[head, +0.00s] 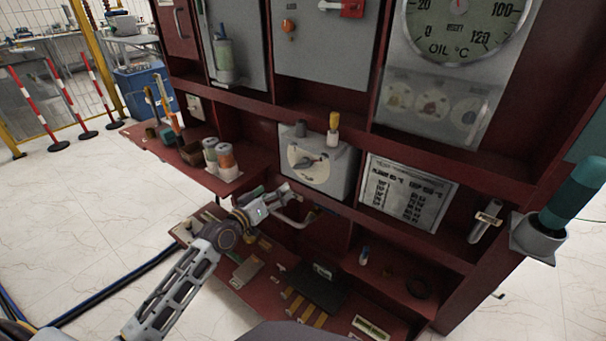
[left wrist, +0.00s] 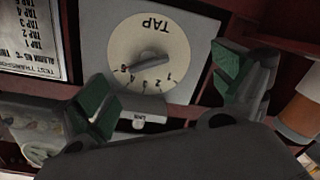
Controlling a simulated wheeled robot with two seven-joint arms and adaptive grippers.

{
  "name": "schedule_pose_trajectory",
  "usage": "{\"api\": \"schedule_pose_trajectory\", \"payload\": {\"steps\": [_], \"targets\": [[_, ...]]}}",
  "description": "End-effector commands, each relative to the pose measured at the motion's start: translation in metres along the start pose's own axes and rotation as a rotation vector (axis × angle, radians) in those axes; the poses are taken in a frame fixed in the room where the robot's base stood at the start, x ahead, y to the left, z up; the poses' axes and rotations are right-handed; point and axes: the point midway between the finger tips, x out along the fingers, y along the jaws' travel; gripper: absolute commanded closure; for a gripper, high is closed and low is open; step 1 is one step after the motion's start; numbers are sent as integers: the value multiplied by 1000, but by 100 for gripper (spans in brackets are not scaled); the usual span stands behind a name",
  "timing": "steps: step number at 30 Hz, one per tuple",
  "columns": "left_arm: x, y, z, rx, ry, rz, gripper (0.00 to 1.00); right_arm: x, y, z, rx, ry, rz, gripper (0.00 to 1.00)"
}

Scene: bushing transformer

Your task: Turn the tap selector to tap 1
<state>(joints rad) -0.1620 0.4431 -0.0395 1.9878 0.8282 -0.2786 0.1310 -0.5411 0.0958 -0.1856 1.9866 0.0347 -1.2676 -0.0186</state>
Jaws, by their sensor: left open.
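The tap selector is a grey box (head: 341,170) with a round pale dial (head: 301,170), standing on a shelf of the dark red cabinet. In the left wrist view the dial (left wrist: 150,40) appears upside down, marked TAP and small numbers. Its grey pointer knob (left wrist: 148,64) lies nearly level, one end towards a number at the left rim that looks like 5. My left gripper (head: 284,203) is just below and in front of the box. In the left wrist view its green-padded fingers (left wrist: 168,92) are wide apart and empty, clear of the knob. My right gripper is not in view.
A printed plate (head: 408,192) stands right of the box, and two jars (head: 219,158) stand to its left. A lower shelf (head: 243,290) holds loose parts. A green-handled tool (head: 573,195) sits in a holder at right.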

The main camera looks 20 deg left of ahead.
Motion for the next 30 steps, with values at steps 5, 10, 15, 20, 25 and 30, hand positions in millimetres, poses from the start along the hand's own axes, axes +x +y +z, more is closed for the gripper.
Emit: {"api": "schedule_pose_trajectory", "payload": {"steps": [5,10,15,20,25,30], "targets": [[-2,18,-12,-7,29,46,4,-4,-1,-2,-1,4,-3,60],[-3,23,-17,-11,36,57,4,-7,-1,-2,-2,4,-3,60],[-3,23,-17,-10,36,57,4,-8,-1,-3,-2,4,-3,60],[-3,23,-17,-10,36,57,4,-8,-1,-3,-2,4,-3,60],[1,23,-17,-10,37,57,4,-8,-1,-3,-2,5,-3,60],[8,23,-17,-10,37,56,4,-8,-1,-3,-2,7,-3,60]]}}
